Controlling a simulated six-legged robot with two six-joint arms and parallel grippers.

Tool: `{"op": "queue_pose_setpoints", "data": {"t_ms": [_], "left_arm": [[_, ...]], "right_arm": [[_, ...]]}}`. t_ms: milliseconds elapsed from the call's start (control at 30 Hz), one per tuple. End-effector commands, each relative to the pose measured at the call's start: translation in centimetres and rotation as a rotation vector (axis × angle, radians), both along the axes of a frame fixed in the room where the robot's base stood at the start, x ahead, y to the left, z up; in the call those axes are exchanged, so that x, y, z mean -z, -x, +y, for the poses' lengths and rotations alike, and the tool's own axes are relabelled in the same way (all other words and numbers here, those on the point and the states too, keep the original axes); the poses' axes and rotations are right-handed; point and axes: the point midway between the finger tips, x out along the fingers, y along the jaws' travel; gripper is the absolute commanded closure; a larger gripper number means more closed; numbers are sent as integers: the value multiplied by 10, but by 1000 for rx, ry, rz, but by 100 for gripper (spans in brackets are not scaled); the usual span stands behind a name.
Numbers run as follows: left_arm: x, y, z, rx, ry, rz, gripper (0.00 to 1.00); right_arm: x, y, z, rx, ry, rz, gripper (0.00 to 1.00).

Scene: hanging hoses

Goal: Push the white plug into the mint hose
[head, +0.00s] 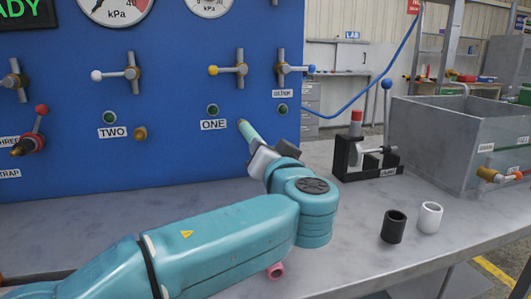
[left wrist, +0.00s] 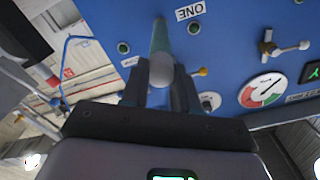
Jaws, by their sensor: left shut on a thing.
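My left gripper (head: 264,160) is shut on the mint hose (head: 248,133) in front of the blue panel, below the ONE label. The mint hose also shows in the left wrist view (left wrist: 160,38), between the two dark fingers, running toward the panel. A pale round end (left wrist: 161,70) faces that camera; I cannot tell whether it is the hose's own end or a separate piece. A white hollow-topped cylinder (head: 429,217), which may be the white plug, stands upright on the bench at the right, apart from the gripper. My right gripper is not in view.
A black cylinder (head: 393,226) stands beside the white one. A black clamp stand (head: 365,163) with a red-topped piece and a grey metal tank (head: 440,150) are behind. A pink piece (head: 275,270) shows partly under my left arm. Bench (head: 345,235) between is clear.

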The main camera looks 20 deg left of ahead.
Motion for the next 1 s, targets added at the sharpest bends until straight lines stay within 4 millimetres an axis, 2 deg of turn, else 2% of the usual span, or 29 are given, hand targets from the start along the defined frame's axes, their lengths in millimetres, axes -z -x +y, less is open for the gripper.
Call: {"op": "queue_pose_setpoints", "data": {"t_ms": [100, 133, 200, 600, 767, 1000], "left_arm": [[0, 0, 1, -2, 0, 0, 100], [0, 0, 1, -2, 0, 0, 61], [0, 0, 1, -2, 0, 0, 41], [0, 0, 1, -2, 0, 0, 41], [-1, 28, -19, 4, -1, -2, 41], [-1, 83, -57, 5, -2, -1, 41]], "right_arm": [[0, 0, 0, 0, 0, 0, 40], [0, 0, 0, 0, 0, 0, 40], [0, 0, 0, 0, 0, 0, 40], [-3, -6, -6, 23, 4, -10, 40], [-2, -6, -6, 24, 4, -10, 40], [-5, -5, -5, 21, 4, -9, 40]]}}
